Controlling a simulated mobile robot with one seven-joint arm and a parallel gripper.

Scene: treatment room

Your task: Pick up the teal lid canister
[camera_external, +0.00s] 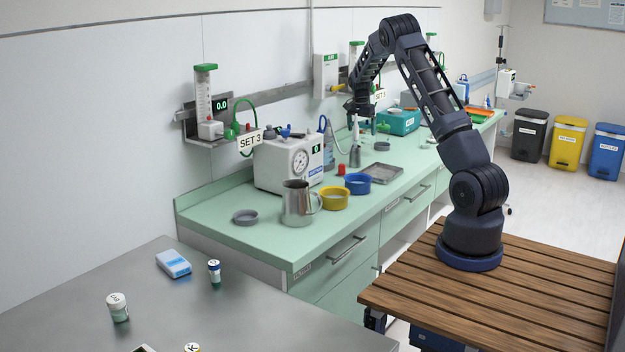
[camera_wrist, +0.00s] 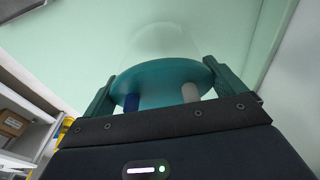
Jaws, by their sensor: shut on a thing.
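The teal lid canister shows in the wrist view as a round teal lid (camera_wrist: 160,78) with a clear, pale body beyond it. My gripper (camera_wrist: 160,72) has one finger on each side of the lid and is shut on it. A blue stub and a pale stub show in front of the lid. In the external view my gripper (camera_external: 361,122) points down over the back part of the green counter (camera_external: 420,155). The canister is too small and covered there to make out. I cannot tell whether it touches the counter.
A teal box (camera_external: 398,121) stands just right of my gripper. A grey tray (camera_external: 374,173), a blue bowl (camera_external: 357,186), a yellow bowl (camera_external: 334,201), a steel jug (camera_external: 297,205) and a white gauge unit (camera_external: 290,165) stand nearer. The wall rail (camera_external: 290,95) runs behind.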

